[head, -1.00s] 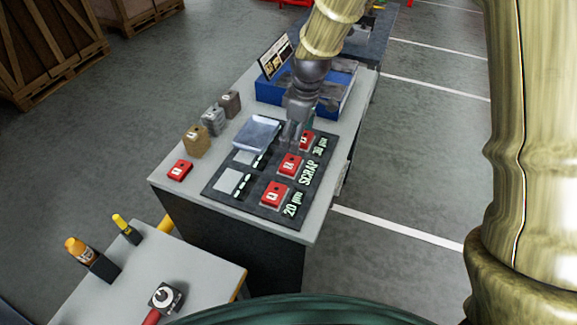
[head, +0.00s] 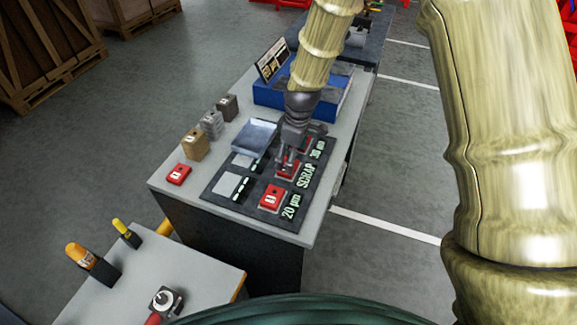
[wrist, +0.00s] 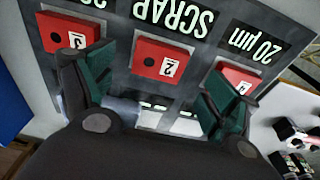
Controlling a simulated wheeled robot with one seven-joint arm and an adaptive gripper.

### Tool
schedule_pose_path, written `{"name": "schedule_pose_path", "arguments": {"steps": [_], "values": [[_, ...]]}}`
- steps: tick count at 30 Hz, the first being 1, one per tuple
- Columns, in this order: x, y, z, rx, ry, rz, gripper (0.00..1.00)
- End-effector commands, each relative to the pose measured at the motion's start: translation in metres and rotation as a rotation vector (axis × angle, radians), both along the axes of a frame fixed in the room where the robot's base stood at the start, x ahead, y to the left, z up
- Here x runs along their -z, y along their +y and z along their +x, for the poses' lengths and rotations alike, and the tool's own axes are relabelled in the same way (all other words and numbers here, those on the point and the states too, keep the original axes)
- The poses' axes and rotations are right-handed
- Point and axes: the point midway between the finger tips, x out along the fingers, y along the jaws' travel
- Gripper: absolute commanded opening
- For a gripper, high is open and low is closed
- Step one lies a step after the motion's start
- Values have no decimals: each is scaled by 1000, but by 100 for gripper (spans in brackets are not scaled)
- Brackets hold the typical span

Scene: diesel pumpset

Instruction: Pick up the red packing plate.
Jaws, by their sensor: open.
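Several red plates are in view, and I cannot tell which one is the packing plate. In the head view one (head: 272,197) sits by the 20 µm label, and another (head: 179,174) lies on the bench's left side. A plate by SCRAP is partly hidden by my gripper (head: 286,164); the 30 µm one is mostly hidden. In the wrist view my gripper (wrist: 162,92) is open and empty, its green-padded fingers apart. The middle red plate (wrist: 158,60), marked 2, shows beyond the gap, with red plates (wrist: 68,33) and (wrist: 234,78) to either side.
The dark labelled board (head: 222,195) lies on the grey bench. A grey slab (head: 255,137) and blue tray (head: 268,95) are behind. Tan (head: 194,145) and grey blocks (head: 211,124) stand at left. A smaller table (head: 205,270) is in front.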

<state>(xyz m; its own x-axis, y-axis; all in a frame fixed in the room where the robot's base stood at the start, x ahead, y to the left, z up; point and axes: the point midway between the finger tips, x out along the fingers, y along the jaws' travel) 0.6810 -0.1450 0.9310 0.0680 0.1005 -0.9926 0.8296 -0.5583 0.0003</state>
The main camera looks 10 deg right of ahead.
Motion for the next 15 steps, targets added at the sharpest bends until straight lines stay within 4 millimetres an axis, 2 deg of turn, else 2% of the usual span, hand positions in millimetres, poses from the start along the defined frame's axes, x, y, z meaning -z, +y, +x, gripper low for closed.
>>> {"name": "schedule_pose_path", "arguments": {"steps": [9,15], "values": [[29,4,3,0,2,-1,88],[39,5,4,1,1,0,88]]}}
